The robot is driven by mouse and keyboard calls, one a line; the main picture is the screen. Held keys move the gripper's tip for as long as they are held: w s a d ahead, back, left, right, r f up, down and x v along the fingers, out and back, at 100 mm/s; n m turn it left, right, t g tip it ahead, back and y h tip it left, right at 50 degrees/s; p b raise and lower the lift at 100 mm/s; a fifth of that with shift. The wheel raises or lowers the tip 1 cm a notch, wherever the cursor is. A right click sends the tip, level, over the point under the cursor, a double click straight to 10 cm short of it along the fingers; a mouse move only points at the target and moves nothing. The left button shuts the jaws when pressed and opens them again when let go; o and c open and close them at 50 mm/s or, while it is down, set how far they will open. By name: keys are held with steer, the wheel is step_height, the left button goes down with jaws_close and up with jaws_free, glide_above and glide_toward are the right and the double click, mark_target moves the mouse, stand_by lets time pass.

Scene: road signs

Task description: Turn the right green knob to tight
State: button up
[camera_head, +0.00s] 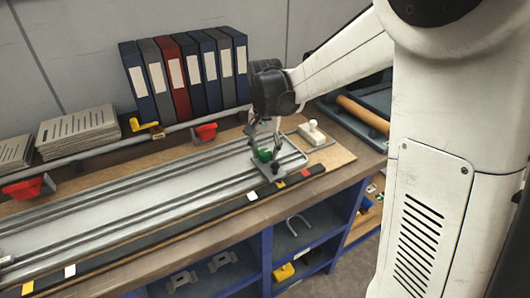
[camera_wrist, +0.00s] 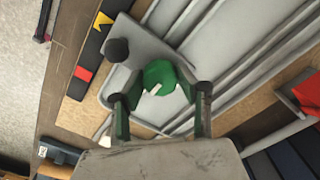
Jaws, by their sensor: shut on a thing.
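The green knob (camera_head: 265,155) sits on a grey plate at the right end of the long metal rail fixture (camera_head: 130,198). In the wrist view the knob (camera_wrist: 160,77) is a rounded green piece with a small white mark on its near side. My gripper (camera_head: 267,146) reaches down over it from above. In the wrist view my gripper's two fingers (camera_wrist: 161,95) stand on either side of the knob, shut on it. Part of the knob's sides is hidden by the fingers. No second green knob shows.
A dark round post (camera_wrist: 116,50) stands close beside the knob. Red clamps (camera_head: 205,131), a yellow piece (camera_head: 145,126) and a row of binders (camera_head: 187,72) are behind the rail. A white block (camera_head: 312,133) lies to the right. The bench's front edge is near.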

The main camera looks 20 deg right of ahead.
mark_target(265, 152)
stand_by(0.3)
steer(key=o, duration=1.1)
steer(key=shift+o, duration=0.2)
steer(key=shift+r, duration=0.1)
step_height(265, 152, up, 12)
